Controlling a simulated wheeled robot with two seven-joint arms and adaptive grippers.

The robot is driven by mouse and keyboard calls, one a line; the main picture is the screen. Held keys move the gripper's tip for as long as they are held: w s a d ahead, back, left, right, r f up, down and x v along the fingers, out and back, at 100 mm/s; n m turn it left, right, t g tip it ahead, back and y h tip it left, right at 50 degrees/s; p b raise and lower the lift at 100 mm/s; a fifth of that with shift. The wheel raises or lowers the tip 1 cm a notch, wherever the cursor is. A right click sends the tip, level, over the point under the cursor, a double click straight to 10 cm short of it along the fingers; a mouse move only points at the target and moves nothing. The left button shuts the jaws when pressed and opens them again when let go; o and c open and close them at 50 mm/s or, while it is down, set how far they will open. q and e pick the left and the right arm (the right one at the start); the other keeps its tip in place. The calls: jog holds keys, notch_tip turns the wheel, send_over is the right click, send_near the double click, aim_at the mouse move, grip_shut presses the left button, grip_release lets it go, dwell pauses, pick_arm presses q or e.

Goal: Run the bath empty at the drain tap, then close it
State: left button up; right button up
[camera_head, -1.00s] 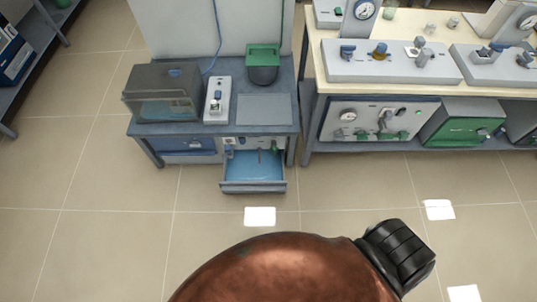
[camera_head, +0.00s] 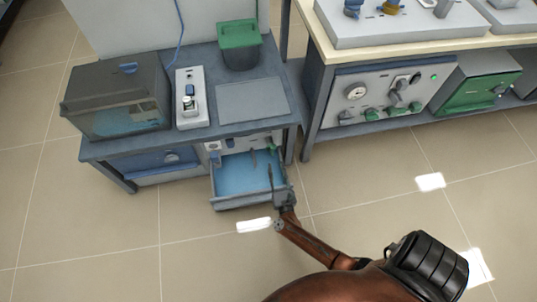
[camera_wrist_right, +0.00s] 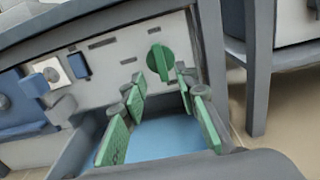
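The bath, a dark box with a clear front and blue water low inside (camera_head: 120,112), stands on the grey bench at the left. Below the bench top, a grey panel carries a green knob (camera_head: 272,147), apparently the drain tap. It also shows in the right wrist view (camera_wrist_right: 160,61), with its grip bar upright. A drawer-like tray with a blue inside (camera_head: 232,176) sticks out under the panel. My right gripper (camera_head: 279,186) is at the tray's front right corner. In the right wrist view my gripper (camera_wrist_right: 159,88) is open and empty, short of the knob. My left gripper is out of view.
A green-lidded bin (camera_head: 239,45) and a small switch box (camera_head: 190,97) stand on the bench. The tiled floor in front is clear.

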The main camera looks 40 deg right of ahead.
aim_at(272, 152)
pick_arm(q)
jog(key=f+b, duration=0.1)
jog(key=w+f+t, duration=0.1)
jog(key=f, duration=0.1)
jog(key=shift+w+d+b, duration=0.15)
jog(key=shift+b, duration=0.25)
pick_arm(e)
jog(key=x, duration=0.7)
jog(key=shift+w, duration=0.15)
jog(key=shift+c, duration=0.6)
grip_shut()
